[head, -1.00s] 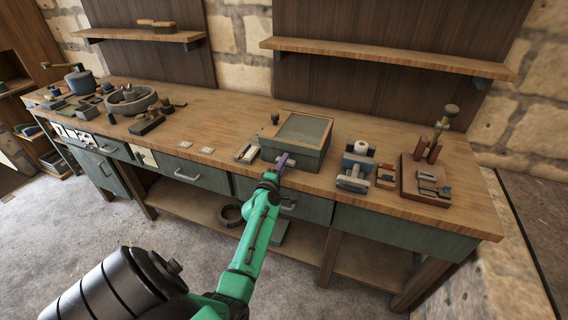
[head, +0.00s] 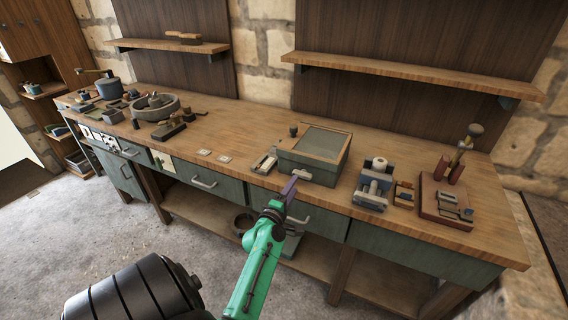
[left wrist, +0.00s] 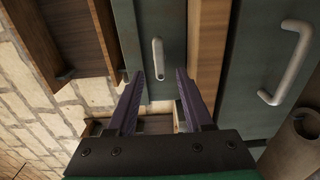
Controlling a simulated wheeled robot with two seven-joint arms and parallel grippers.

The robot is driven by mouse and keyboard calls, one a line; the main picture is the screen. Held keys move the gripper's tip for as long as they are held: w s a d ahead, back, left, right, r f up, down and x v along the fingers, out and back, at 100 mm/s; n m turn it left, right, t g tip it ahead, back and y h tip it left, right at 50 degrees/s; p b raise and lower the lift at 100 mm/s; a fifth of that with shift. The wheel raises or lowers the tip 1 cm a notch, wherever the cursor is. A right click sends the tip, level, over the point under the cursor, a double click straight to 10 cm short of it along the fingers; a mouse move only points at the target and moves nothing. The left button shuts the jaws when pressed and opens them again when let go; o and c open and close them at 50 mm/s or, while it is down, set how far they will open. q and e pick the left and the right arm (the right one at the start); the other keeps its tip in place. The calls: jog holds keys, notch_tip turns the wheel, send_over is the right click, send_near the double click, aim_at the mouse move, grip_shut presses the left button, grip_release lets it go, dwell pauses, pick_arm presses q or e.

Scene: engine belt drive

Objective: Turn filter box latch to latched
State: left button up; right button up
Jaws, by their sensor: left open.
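The filter box (head: 298,165) is a green box with a wood-rimmed top, standing near the front edge of the bench. Its latch (head: 303,174) is a small light grey lever on the front face. In the left wrist view the latch (left wrist: 158,60) lies lengthwise along the bench edge, with a dark pivot dot at one end. My left gripper (head: 291,187) is open and empty, with purple fingers pointing at the box front. In the left wrist view the fingers (left wrist: 159,78) stand either side of the latch's line, apparently short of it. My right gripper is not in view.
The bench's front edge (left wrist: 207,60) and a drawer with a grey handle (left wrist: 290,62) are close to the left gripper. A grey-blue fixture with a white roller (head: 374,185) stands right of the box. A small tray (head: 264,163) lies left of it.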

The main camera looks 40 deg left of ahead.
pick_arm(q)
jog(key=b+v, duration=0.1)
jog(key=v, duration=0.6)
jog(key=shift+s+d, duration=0.2)
jog(key=shift+s, duration=0.15)
jog(key=s+d+f+m+g+h, duration=0.25)
jog(key=d+f+m, duration=0.2)
jog(key=f, duration=0.65)
jog(key=s+d+f+m+g+h, duration=0.25)
jog(key=d+f+m, duration=0.2)
jog(key=f, duration=0.65)
jog(key=s+d+f+m+g+h, duration=0.1)
jog(key=s+d+f+m+g, duration=0.3)
jog(key=f, duration=0.7)
jog(key=s+f+m+g, duration=0.3)
jog(key=s+f+m, duration=0.2)
jog(key=s, duration=0.6)
jog(key=s+f+m+g, duration=0.4)
jog(key=s+f+m, duration=0.2)
jog(key=s, duration=0.6)
notch_tip(320, 180, down, 2)
jog(key=shift+s+d+m, duration=0.2)
jog(key=shift+m, duration=0.1)
